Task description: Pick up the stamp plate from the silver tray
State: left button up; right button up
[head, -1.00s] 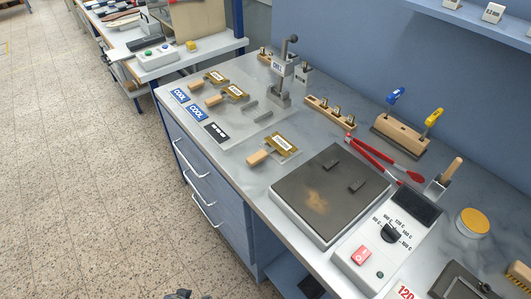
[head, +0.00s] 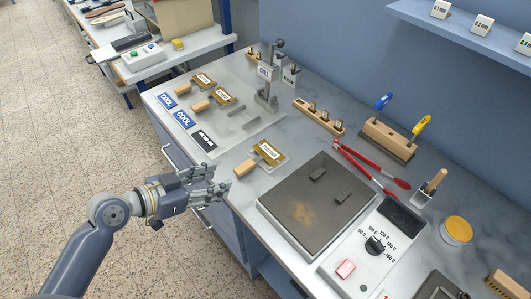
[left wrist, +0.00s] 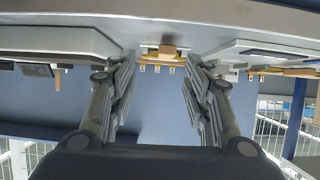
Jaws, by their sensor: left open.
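A brass stamp plate (head: 268,151) with a pale wooden handle (head: 246,167) lies on a small silver tray (head: 282,160) beside the hot plate. The handle points toward the bench's front edge. My left gripper (head: 222,180) is open and empty, just in front of the handle near the bench edge and apart from it. In the left wrist view the open fingers (left wrist: 161,75) frame the wooden handle (left wrist: 168,51) beyond them. My right gripper is not in view.
A dark hot plate (head: 318,203) and its control box (head: 371,244) stand right of the tray. Two similar handled plates (head: 219,96) lie farther back by blue COOL signs (head: 167,101).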

aim_at(249, 163)
pick_arm(q)
jog(key=w+d, duration=0.1)
jog(key=w+d+p, duration=0.1)
jog(key=w, duration=0.1)
jog(key=w+d, duration=0.1)
jog(key=w, duration=0.1)
jog(key=shift+d+f+p, duration=0.15)
jog(key=shift+f+p, duration=0.2)
jog(key=shift+p, duration=0.05)
jog(key=shift+w+d+t+h, duration=0.1)
jog(key=shift+d+t+h, duration=0.05)
jog(key=shift+t+h, duration=0.15)
jog(key=p+x, duration=0.1)
jog(key=x, duration=0.1)
jog(key=p+x, duration=0.1)
jog(key=x, duration=0.1)
jog(key=shift+d+f, duration=0.15)
jog(key=shift+f, duration=0.35)
jog(key=shift+c, duration=1.1)
grip_shut()
jog(key=shift+r, duration=0.1)
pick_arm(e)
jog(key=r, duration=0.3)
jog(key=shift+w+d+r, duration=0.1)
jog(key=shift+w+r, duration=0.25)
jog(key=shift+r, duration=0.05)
